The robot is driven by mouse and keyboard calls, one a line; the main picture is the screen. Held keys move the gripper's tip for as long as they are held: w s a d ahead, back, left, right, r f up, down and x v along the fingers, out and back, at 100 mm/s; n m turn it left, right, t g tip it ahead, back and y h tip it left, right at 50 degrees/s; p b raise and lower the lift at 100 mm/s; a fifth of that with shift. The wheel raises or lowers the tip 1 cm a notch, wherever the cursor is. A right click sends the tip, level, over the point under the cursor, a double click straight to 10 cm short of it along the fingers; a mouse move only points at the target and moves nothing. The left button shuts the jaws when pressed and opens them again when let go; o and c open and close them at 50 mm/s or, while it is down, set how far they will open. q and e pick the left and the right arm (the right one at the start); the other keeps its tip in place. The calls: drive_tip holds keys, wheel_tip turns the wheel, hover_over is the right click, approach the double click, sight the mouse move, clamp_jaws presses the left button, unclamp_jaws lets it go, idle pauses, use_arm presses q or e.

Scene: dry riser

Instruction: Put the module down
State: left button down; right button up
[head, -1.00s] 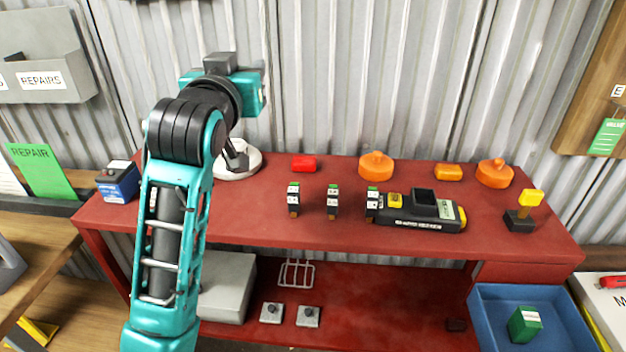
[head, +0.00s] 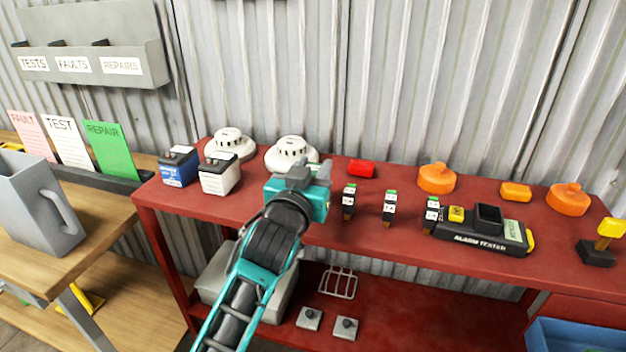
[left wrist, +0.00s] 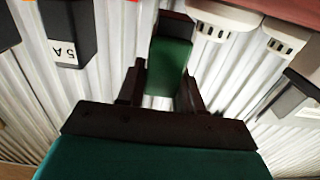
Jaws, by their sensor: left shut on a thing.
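My left gripper (left wrist: 163,90) is shut on a dark module with a green face (left wrist: 172,66) in the left wrist view. In the head view my left gripper (head: 318,170) is low over the red bench (head: 330,232), between a white detector and the standing modules. The held module is mostly hidden there by my wrist, so I cannot tell whether it touches the bench. Three similar small modules stand in a row to the right: the nearest (head: 348,203), a middle one (head: 388,209) and one (head: 431,217) beside the alarm tester (head: 485,232). My right gripper is out of view.
White detectors (head: 291,153) (head: 229,143) and two batteries, blue (head: 179,167) and white (head: 220,174), stand to the left. A red block (head: 361,168) and orange parts (head: 436,178) lie along the back. Corrugated metal closes off the rear.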

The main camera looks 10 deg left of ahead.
use_arm(q)
drive_tip(key=shift+f, duration=0.75)
drive_tip(key=shift+f, duration=0.15)
drive_tip(key=c, duration=0.7)
unclamp_jaws()
drive_tip(key=shift+c, duration=0.2)
drive_tip(key=shift+r, duration=0.2)
drive_tip(key=shift+s, duration=0.1)
